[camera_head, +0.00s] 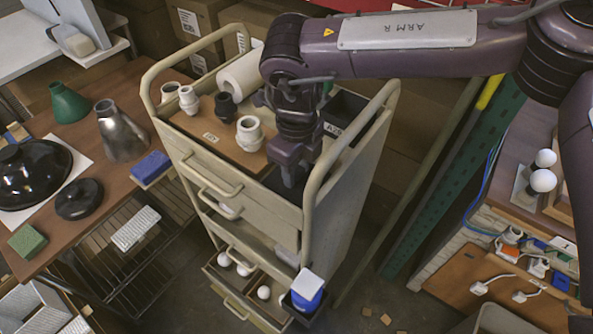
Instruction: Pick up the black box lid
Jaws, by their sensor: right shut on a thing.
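My right gripper (290,180) points down over the front right part of the cart's top. It is shut on a dark flat piece, which looks like the black box lid (267,178). The wrist hides much of the piece, and I cannot tell whether it is lifted clear of the surface below. An open black box (345,113) with a white label stands behind the gripper, on the cart's right side. My left gripper is not in view.
The beige cart (190,157) has raised handles on both sides. A brown table (100,199) with lamp shades is at left. White bulbs (543,180) sit at right.

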